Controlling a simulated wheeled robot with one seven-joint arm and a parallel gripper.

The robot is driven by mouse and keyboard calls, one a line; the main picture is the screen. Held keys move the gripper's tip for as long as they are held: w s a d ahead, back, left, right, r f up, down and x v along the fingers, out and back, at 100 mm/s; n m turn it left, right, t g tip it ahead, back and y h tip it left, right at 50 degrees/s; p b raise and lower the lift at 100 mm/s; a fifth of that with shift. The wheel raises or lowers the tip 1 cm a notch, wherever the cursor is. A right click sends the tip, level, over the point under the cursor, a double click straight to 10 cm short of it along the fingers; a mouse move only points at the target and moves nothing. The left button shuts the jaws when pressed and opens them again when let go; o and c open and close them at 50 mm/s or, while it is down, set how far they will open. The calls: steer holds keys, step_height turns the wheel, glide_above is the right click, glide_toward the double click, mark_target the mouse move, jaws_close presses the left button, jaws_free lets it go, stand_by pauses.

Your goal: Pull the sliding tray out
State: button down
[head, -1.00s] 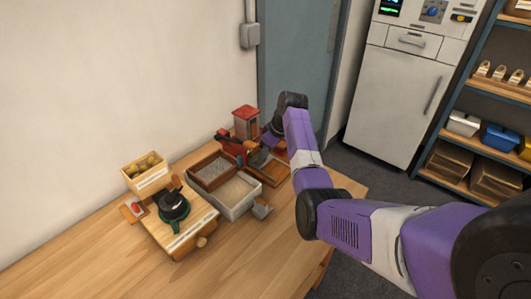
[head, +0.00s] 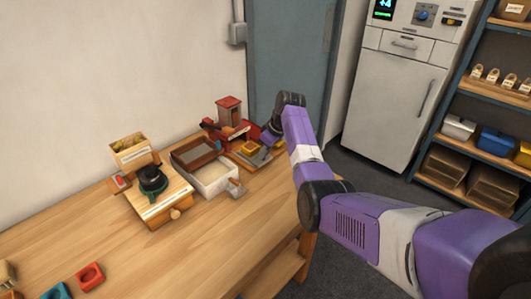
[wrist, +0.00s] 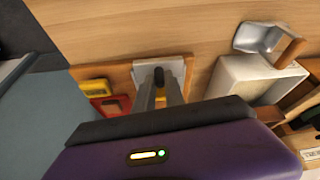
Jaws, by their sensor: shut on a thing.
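The sliding tray is a small grey plate with a dark upright knob, on a wooden board beside a red press-like device (head: 229,112). In the wrist view the grey tray (wrist: 146,70) lies on the bare wooden board (wrist: 122,78). My gripper (wrist: 163,82) is shut on the tray's dark knob, with a finger on each side. In the head view my gripper (head: 268,138) reaches down over the tray (head: 261,156), hiding much of the knob. A yellow piece (head: 250,148) shows next to the tray, at the device's side.
A wooden stand (head: 160,205) with a dark round device is farther left. The front of the table (head: 190,255) is mostly clear.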

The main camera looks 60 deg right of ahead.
steer(key=shift+s, duration=0.2)
steer(key=c, duration=1.4)
jaws_free()
steer(key=v, duration=0.8)
steer(key=shift+b, duration=0.4)
